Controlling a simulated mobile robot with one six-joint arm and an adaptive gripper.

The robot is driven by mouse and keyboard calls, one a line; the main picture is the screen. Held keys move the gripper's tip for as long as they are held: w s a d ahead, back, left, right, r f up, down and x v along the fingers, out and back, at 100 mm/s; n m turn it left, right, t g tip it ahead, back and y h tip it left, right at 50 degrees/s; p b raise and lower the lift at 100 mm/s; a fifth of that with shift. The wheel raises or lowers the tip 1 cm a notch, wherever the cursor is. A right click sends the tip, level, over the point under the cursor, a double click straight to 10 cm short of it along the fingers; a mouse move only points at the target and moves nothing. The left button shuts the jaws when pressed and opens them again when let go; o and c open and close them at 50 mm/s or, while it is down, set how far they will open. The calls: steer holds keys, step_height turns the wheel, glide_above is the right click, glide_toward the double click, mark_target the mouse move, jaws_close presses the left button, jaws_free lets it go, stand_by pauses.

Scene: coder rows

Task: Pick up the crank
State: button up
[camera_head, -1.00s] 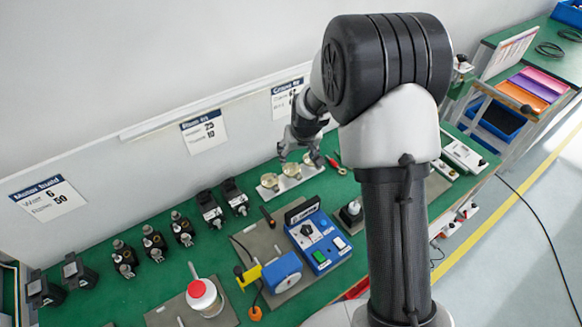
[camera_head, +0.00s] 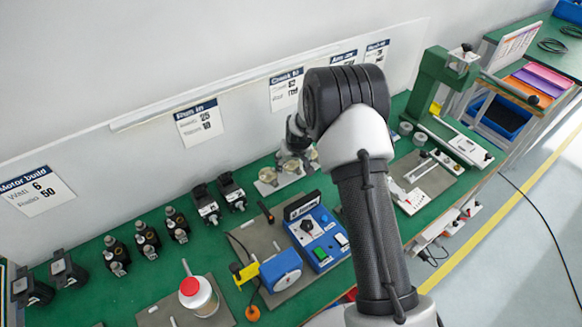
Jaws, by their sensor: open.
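My gripper (camera_head: 297,148) hangs at the far side of the green bench, over or just behind a pale plate (camera_head: 268,187) with several round cream parts. My arm hides part of it, and its fingers are small and dark in the head view. I see nothing between them. I cannot tell for sure which thing is the crank. A yellow arm with a dark knob (camera_head: 248,271) sits at the left end of a blue block (camera_head: 281,270) on a grey mat. A silver bar (camera_head: 418,170) with a dark knob lies on another grey mat, right of my arm.
A blue control box (camera_head: 319,240) stands beside the blue block. A red-lidded jar (camera_head: 198,296) stands front left. Several dark motors (camera_head: 146,238) line the back left. A tall green press (camera_head: 437,82) stands at the right. Wall signs (camera_head: 200,122) hang behind the bench.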

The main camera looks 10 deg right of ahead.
steer(key=shift+w+f, duration=0.2)
steer(key=shift+f, duration=0.35)
steer(key=shift+r, duration=0.1)
steer(key=shift+c, duration=0.4)
steer(key=c, duration=0.8)
